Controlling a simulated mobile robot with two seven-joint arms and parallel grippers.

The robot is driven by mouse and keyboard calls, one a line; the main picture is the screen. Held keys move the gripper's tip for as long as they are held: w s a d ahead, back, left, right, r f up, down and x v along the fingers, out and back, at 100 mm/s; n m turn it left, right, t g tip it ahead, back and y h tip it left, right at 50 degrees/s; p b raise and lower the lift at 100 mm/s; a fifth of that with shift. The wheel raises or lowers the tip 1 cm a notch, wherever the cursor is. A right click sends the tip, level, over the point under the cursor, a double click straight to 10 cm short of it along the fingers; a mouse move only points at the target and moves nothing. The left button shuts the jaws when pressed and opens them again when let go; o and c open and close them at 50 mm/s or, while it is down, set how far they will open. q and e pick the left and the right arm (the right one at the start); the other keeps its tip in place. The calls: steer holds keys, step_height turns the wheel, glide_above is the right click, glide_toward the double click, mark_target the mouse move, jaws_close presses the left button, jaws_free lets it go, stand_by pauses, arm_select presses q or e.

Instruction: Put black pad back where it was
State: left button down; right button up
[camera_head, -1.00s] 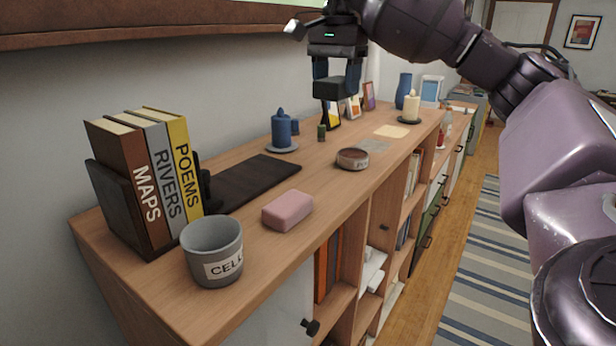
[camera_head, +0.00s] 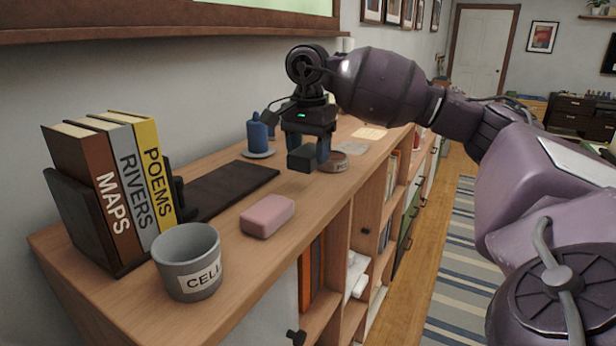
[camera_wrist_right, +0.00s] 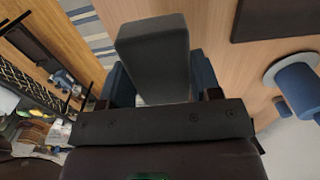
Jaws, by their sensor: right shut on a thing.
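The black pad (camera_head: 301,158), a small dark block, is held between the blue fingers of my right gripper (camera_head: 309,150). The gripper points down over the wooden shelf top, between the dark flat mat (camera_head: 232,188) and the round tin (camera_head: 333,162). In the right wrist view the pad (camera_wrist_right: 155,55) sticks out between the two fingers (camera_wrist_right: 160,85), with the wooden top beyond it. I cannot tell exactly how high the pad is above the surface. My left gripper is not in view.
A pink block (camera_head: 267,216), a grey cup (camera_head: 188,262) and books in a dark holder (camera_head: 88,232) stand at the near end. A blue candle (camera_head: 257,135) on a saucer stands near the wall.

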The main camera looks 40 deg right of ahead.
mark_target(308, 190)
steer(key=shift+f, duration=2.9)
steer(key=o, duration=0.8)
steer(key=shift+r, duration=0.15)
step_height(308, 190, up, 12)
steer(key=shift+f, duration=0.1)
